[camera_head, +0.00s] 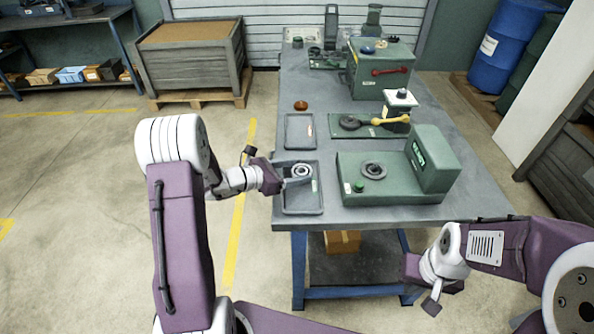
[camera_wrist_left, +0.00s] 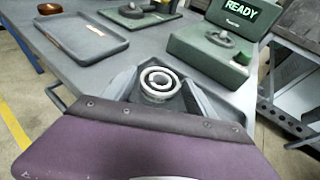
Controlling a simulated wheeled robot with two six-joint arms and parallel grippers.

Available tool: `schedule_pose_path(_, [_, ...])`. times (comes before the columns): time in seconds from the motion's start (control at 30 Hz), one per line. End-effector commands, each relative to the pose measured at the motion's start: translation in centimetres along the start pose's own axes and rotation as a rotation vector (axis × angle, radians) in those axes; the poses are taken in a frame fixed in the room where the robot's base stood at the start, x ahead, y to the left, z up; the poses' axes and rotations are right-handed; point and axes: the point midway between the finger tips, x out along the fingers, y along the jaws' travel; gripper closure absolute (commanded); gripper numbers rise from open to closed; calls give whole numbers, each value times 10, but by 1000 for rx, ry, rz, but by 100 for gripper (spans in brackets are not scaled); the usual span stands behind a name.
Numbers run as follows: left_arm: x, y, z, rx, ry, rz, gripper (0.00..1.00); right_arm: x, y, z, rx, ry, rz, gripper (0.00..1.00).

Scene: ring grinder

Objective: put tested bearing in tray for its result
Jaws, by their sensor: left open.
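A pale ring-shaped bearing (camera_head: 301,170) sits at the near grey tray (camera_head: 302,205) on the table's left side. In the left wrist view the bearing (camera_wrist_left: 159,84) lies between the fingers of my left gripper (camera_wrist_left: 160,95). The left gripper (camera_head: 297,178) is open, with a finger on each side of the bearing; I cannot tell if they touch it. The far grey tray (camera_head: 299,131) is empty. The green tester (camera_head: 395,185) has a dark round seat (camera_head: 374,170) with no bearing visible on it; its display (camera_wrist_left: 240,10) reads READY. My right gripper (camera_head: 433,285) hangs beyond the table's front edge, its fingers unclear.
A brown round thing (camera_head: 301,105) lies behind the far tray. A green plate with a yellow-handled tool (camera_head: 390,120) and a larger green machine (camera_head: 381,70) stand further back. A wooden crate (camera_head: 190,60) is on the floor at the back left.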

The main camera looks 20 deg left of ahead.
Motion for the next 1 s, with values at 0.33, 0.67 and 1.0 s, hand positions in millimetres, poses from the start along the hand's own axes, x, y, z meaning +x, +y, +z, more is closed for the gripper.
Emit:
schedule_pose_path(0.33, [-74, 2, 0, -1, -1, 7, 35, -4, 0, 0, 0, 0, 0, 100])
schedule_pose_path(0.67, [-113, 0, 0, 0, 0, 1, 35, -6, 0, 0, 0, 0, 0, 100])
schedule_pose_path(1.0, [-113, 0, -1, 0, 0, 0, 35, -6, 0, 0, 0, 0, 0, 100])
